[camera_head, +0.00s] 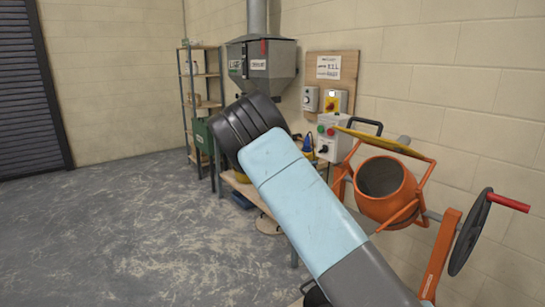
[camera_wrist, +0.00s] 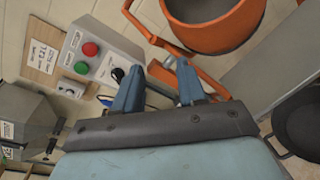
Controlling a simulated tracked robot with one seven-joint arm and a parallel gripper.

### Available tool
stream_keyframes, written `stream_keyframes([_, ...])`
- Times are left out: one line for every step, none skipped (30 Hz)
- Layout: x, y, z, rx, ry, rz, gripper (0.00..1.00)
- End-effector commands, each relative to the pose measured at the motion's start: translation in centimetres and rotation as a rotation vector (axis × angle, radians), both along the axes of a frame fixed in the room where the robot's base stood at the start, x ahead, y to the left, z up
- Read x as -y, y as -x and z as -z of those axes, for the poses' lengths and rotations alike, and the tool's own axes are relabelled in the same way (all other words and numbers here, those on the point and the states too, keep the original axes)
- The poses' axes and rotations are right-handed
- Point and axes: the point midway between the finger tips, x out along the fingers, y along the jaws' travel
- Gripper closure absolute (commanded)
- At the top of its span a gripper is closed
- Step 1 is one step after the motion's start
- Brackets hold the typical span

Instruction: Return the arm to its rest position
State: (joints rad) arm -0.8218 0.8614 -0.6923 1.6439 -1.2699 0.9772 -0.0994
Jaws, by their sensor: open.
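My arm reaches up and away across the middle of the head view, its light blue links ending in a black joint. My gripper (camera_wrist: 159,70) shows in the wrist view with its two blue fingers apart and nothing between them. In the head view it is hidden behind the arm. Beyond the fingers in the wrist view are a grey control box (camera_wrist: 103,54) and the orange mixer (camera_wrist: 215,22). A dark round tub (camera_wrist: 300,125) is at the right edge of the wrist view.
In the head view, the orange mixer (camera_head: 386,190) with its handwheel (camera_head: 470,232) stands right of my arm. A control box (camera_head: 333,136), grey hopper (camera_head: 262,66) and shelf rack (camera_head: 202,90) stand along the walls. The floor (camera_head: 110,230) at left is clear.

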Motion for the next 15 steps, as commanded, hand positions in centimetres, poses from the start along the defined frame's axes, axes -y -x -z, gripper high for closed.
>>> stream_keyframes([0.8, 0.4, -0.3, 0.003, -0.025, 0.017, 0.60])
stream_keyframes([1.2, 0.7, -0.5, 0.004, -0.038, 0.026, 0.60])
stream_keyframes([1.7, 1.1, -0.7, 0.007, -0.063, 0.041, 0.60])
stream_keyframes([2.1, 1.4, -0.8, 0.009, -0.079, 0.052, 0.60])
stream_keyframes([2.6, 1.7, -1.0, 0.012, -0.099, 0.063, 0.60])
stream_keyframes([3.3, 2.3, -1.2, 0.014, -0.127, 0.083, 0.60])
stream_keyframes([3.9, 2.7, -1.5, 0.017, -0.151, 0.097, 0.60])
stream_keyframes([4.4, 3.2, -1.7, 0.021, -0.176, 0.113, 0.60])
stream_keyframes([5.3, 4.0, -2.0, 0.025, -0.215, 0.136, 0.60])
stream_keyframes([5.9, 4.6, -2.3, 0.030, -0.245, 0.154, 0.60])
stream_keyframes([6.5, 5.2, -2.6, 0.034, -0.274, 0.172, 0.60])
stream_keyframes([7.2, 6.1, -2.8, 0.039, -0.314, 0.196, 0.60])
stream_keyframes([7.7, 6.7, -3.1, 0.044, -0.344, 0.212, 0.60])
stream_keyframes([8.2, 7.3, -3.4, 0.048, -0.373, 0.230, 0.60])
stream_keyframes([8.9, 8.2, -3.7, 0.055, -0.412, 0.252, 0.60])
